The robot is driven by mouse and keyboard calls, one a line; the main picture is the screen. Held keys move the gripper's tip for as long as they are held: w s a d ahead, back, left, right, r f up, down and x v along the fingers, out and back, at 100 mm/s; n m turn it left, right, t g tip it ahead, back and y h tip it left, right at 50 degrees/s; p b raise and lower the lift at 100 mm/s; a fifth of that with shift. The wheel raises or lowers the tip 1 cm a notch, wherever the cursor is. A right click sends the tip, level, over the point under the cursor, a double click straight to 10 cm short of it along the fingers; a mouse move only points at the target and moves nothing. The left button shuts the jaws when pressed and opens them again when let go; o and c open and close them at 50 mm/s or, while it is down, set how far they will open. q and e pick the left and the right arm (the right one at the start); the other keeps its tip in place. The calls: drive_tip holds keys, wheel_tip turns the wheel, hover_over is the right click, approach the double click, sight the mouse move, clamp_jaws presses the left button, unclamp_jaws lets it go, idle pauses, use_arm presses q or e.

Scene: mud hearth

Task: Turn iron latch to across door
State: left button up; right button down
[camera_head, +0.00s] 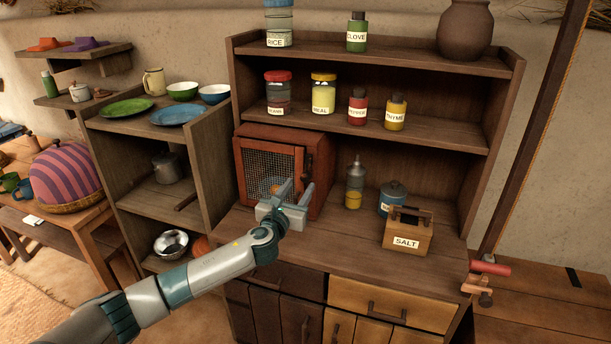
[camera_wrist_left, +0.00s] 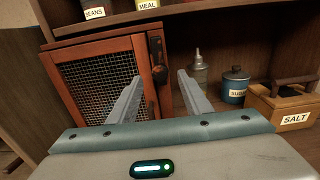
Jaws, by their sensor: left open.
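A small red-brown cabinet (camera_head: 268,135) with a wire-mesh door (camera_wrist_left: 90,84) stands on the counter. The door looks closed. The dark iron latch (camera_wrist_left: 156,48) is at the upper right edge of the door front in the left wrist view and looks upright, along the frame. In the head view it is too small to make out clearly. My left gripper (camera_head: 296,192) is open and empty in front of the cabinet's right side. In the left wrist view its fingers (camera_wrist_left: 160,80) point toward the door's right edge, below the latch. My right gripper is not in view.
Right of the cabinet stand an oil bottle (camera_head: 354,186), a blue sugar jar (camera_head: 393,197) and a wooden salt box (camera_head: 408,236). Labelled jars stand on the shelf (camera_head: 440,136) above. The front counter strip is clear beside my left arm.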

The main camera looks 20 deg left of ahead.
sight(305, 178)
use_arm(q)
drive_tip(key=shift+w+d, duration=0.1)
drive_tip(key=shift+w, duration=3.25)
drive_tip(key=shift+c, duration=0.7)
drive_tip(key=c, duration=0.9)
